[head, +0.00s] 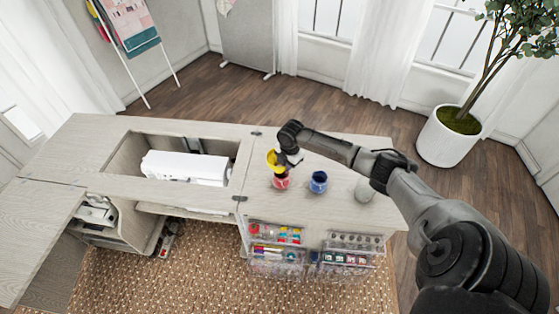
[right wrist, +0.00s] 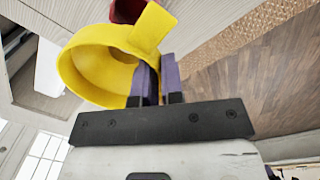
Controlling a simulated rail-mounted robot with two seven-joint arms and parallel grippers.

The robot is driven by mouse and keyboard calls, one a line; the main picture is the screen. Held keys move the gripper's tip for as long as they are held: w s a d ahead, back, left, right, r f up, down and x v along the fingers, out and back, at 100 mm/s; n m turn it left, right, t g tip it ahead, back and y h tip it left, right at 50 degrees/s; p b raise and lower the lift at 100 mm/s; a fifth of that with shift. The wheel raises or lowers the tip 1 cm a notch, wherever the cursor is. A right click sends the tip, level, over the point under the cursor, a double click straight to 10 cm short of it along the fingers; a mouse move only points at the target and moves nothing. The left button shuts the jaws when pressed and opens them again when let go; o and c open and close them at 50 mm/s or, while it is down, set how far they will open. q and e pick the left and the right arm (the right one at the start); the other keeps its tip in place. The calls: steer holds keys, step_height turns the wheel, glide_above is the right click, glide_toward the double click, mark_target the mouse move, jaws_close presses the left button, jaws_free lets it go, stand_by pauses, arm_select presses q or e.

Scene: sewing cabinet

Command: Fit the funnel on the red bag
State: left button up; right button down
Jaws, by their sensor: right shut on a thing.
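The yellow funnel (head: 272,161) is held by my right gripper (head: 284,158) above the cabinet top. In the right wrist view the fingers of my right gripper (right wrist: 158,78) are shut on the funnel's tab, and the wide mouth of the funnel (right wrist: 82,68) faces the camera. The red bag (head: 281,183) stands on the cabinet top just below the funnel in the head view. Part of the red bag (right wrist: 126,9) shows behind the funnel at the top of the right wrist view. I cannot tell whether funnel and bag touch. My left gripper is not in view.
A blue bag (head: 318,182) stands to the right of the red one. A pale rounded item (head: 364,190) is farther right, near my arm. A white sewing machine (head: 186,168) lies in the cabinet opening (head: 122,160). Clear racks (head: 277,262) hang at the front.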

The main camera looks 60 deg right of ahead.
steer(key=shift+s+m, duration=0.1)
steer(key=shift+m, duration=0.2)
steer(key=shift+d+r, duration=0.1)
steer(key=shift+d, duration=0.5)
steer(key=shift+a+f+b, duration=0.2)
steer(key=shift+f+b, duration=0.05)
steer(key=shift+b, duration=0.05)
steer(key=shift+f+b, duration=0.75)
steer(key=shift+b, duration=0.15)
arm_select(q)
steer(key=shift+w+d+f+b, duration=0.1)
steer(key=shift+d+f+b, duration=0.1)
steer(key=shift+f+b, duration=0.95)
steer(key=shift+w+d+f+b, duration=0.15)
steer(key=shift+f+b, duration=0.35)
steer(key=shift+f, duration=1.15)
arm_select(e)
steer(key=shift+f, duration=2.1)
